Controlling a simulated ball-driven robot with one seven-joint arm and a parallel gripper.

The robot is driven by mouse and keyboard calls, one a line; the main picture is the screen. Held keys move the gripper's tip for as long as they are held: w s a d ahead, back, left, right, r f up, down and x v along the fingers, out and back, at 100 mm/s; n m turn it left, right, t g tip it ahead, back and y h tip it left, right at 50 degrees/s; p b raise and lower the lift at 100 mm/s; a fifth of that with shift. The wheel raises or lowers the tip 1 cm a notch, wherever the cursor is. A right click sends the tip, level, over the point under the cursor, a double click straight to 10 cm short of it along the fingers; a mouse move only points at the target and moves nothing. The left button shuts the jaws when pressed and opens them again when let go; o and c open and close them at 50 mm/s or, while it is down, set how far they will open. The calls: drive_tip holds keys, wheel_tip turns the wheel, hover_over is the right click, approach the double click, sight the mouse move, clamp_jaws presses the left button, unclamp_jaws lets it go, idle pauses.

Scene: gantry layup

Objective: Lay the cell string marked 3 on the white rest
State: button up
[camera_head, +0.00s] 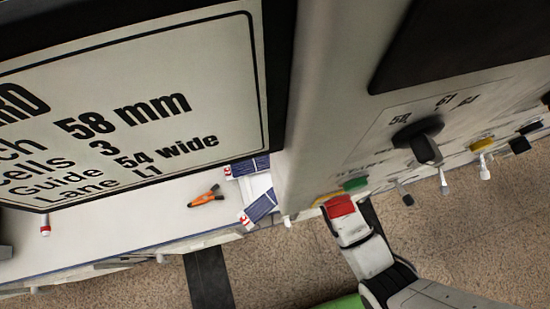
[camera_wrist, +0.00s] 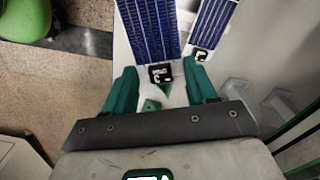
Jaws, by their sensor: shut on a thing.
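In the wrist view my gripper (camera_wrist: 160,92) has its two green fingers closed around the pale near end of a blue gridded cell string (camera_wrist: 152,28). My gripper is hidden in the head view. I cannot pick out the white rest with certainty.
A large sign (camera_head: 130,110) covers the upper left. Orange-and-black pliers (camera_head: 206,197) lie on the white bench (camera_head: 130,228). A grey control panel (camera_head: 340,110) with knobs stands at the right. Brown speckled floor shows below.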

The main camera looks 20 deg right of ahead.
drive_tip(key=r+m, duration=0.1)
drive_tip(key=m, duration=0.1)
drive_tip(key=r+m, duration=0.1)
drive_tip(key=m, duration=0.2)
drive_tip(key=shift+s+r+b, duration=0.1)
drive_tip(key=shift+s+b, duration=0.25)
drive_tip(key=shift+s, duration=0.05)
wheel_tip(320, 180, down, 10)
drive_tip(key=shift+b, duration=0.55)
drive_tip(key=shift+f, duration=0.45)
drive_tip(key=o, duration=1.1)
drive_tip(key=shift+c, duration=0.2)
drive_tip(key=shift+r+p, duration=0.45)
drive_tip(key=shift+r, duration=3.8)
